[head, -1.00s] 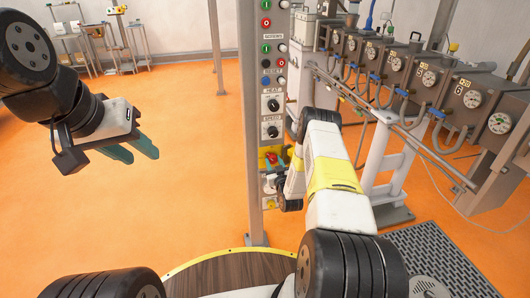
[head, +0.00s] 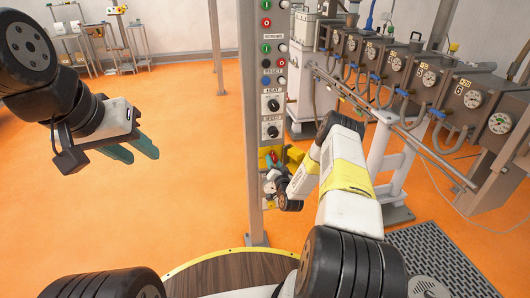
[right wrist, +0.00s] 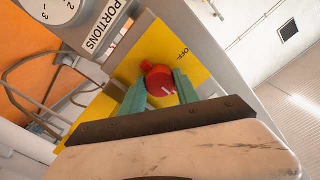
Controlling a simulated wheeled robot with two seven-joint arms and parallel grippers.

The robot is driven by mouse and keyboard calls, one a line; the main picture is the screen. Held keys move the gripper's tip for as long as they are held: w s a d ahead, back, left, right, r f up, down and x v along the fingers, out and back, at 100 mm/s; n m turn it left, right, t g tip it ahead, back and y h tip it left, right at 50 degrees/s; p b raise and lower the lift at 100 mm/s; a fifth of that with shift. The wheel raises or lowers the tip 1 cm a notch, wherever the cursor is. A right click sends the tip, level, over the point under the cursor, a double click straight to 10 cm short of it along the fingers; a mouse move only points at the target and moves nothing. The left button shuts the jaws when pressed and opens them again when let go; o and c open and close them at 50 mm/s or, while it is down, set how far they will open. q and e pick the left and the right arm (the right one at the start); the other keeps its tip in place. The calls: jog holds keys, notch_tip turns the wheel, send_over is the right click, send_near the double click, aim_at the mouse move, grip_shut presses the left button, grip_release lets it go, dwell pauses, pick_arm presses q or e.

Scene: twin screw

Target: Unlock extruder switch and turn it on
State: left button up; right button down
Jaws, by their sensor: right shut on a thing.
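The red switch knob (right wrist: 159,80) sits on a yellow plate (right wrist: 152,48) marked OFF in the right wrist view. A white line shows on the knob. In the head view the red knob (head: 273,157) is low on the grey control column, partly hidden by my right gripper. My right gripper (right wrist: 158,90) is shut on the knob, with one teal finger on each side of it. My left gripper (head: 138,151) hangs in free air left of the column, its two teal fingers apart and empty.
The control column (head: 254,120) carries several buttons and dials above the switch. Grey machines with gauges (head: 470,98) and a rail stand to the right.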

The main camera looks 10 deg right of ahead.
dwell(0.5)
jog(key=c, duration=0.9)
grip_release()
jog(key=s, duration=0.8)
jog(key=shift+d, duration=0.15)
